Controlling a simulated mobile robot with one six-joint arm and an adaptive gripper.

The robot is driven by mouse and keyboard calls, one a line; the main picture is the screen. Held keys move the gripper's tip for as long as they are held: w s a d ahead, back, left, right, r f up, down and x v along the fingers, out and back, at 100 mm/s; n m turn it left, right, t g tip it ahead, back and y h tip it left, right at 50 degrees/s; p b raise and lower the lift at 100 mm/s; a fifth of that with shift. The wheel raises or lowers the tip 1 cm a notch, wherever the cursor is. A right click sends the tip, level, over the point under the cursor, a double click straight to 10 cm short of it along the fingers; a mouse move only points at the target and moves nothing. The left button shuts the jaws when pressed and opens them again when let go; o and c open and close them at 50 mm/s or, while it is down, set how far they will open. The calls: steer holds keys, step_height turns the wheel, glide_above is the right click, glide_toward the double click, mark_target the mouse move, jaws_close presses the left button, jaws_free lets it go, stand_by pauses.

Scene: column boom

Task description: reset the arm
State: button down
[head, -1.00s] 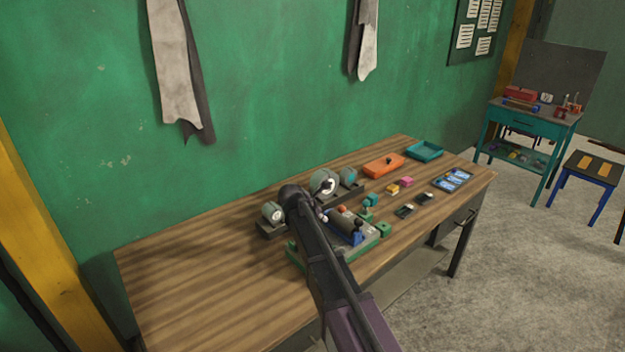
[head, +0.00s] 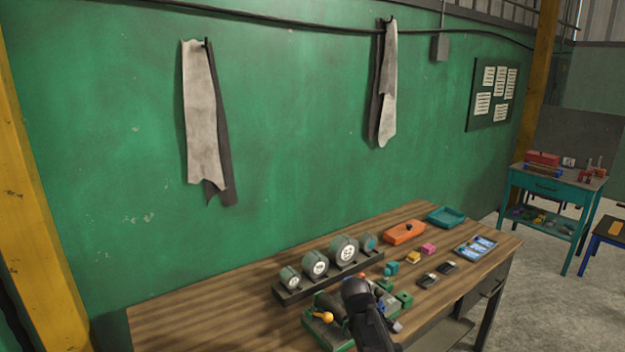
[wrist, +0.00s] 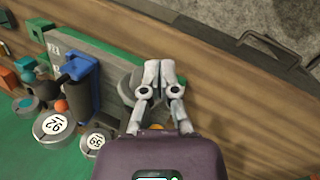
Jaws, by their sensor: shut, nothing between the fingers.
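My arm (head: 368,318) shows at the bottom of the head view, in front of the wooden workbench (head: 200,320). My gripper (wrist: 158,80) shows in the wrist view, with its two grey fingers together and nothing between them. It is over a green board (wrist: 100,58) with a blue part and a grey round part on it. Whether the fingertips touch anything below is hard to tell. In the head view the gripper cannot be made out clearly.
A rack of several round numbered weights (head: 345,250) stands at the back of the bench. An orange box (head: 404,232), a teal tray (head: 446,217) and small coloured blocks lie to the right. The bench's left part is clear. A teal side table (head: 545,190) stands farther right.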

steer(key=s+d+m+g+y, duration=0.1)
steer(key=s+m+y, duration=0.2)
steer(key=s+m, duration=0.8)
steer(key=shift+s+f+g, duration=0.3)
steer(key=shift+s+f, duration=0.15)
steer(key=shift+s, duration=0.7)
